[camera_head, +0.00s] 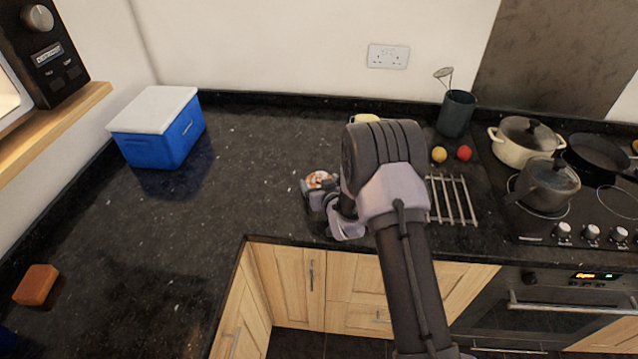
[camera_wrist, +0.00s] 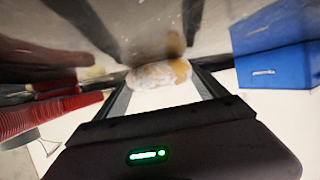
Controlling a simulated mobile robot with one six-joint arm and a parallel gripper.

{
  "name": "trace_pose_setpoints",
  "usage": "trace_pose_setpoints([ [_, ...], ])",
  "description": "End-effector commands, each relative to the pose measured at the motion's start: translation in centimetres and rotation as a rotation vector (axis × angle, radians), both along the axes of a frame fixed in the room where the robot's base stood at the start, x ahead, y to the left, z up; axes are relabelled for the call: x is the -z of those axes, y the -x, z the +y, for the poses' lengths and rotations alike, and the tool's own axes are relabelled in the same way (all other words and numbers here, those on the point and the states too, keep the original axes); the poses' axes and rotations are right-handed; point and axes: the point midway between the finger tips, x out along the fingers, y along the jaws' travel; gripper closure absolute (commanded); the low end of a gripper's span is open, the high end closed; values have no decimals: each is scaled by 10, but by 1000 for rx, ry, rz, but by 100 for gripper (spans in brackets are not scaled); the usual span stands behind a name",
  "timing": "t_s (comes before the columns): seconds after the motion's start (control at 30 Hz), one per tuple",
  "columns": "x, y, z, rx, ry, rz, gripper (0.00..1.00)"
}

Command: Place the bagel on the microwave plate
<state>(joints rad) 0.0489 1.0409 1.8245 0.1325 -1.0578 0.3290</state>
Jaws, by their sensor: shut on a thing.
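The bagel (camera_head: 319,179), pale with brown patches, is in my gripper (camera_head: 316,192) over the dark counter, left of my arm. In the wrist view the bagel (camera_wrist: 158,74) sits between the two fingers of my gripper (camera_wrist: 160,84), which is shut on it. I cannot tell how high it is above the counter. The microwave (camera_head: 44,50) stands at the upper left, cut by the picture edge, with a bright patch of its interior showing. Its plate is not in view.
The microwave rests on a wooden shelf (camera_head: 60,125). A blue box with a white lid (camera_head: 160,130) stands beside it on the counter. A metal rack (camera_head: 452,200), yellow and red balls, a dark pot and the hob lie right of my arm. The left counter is mostly clear.

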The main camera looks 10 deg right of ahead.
Motion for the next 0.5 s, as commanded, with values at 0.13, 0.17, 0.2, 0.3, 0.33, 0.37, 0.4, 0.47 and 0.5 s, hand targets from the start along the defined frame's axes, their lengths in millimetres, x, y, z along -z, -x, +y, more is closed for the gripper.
trace_pose_setpoints([
  [0.13,-1,0,0,0,0,0,28],
  [0.17,-2,0,0,0,0,-1,28],
  [0.2,-4,0,0,0,0,-1,28],
  [0.3,-15,0,0,0,1,-3,28],
  [0.33,-19,0,0,0,1,-3,28],
  [0.37,-23,0,0,0,0,-2,28],
  [0.4,-30,-1,0,0,0,-2,28],
  [0.47,-41,-1,0,0,0,-3,28],
  [0.5,-38,10,-1,0,-1,2,28],
])
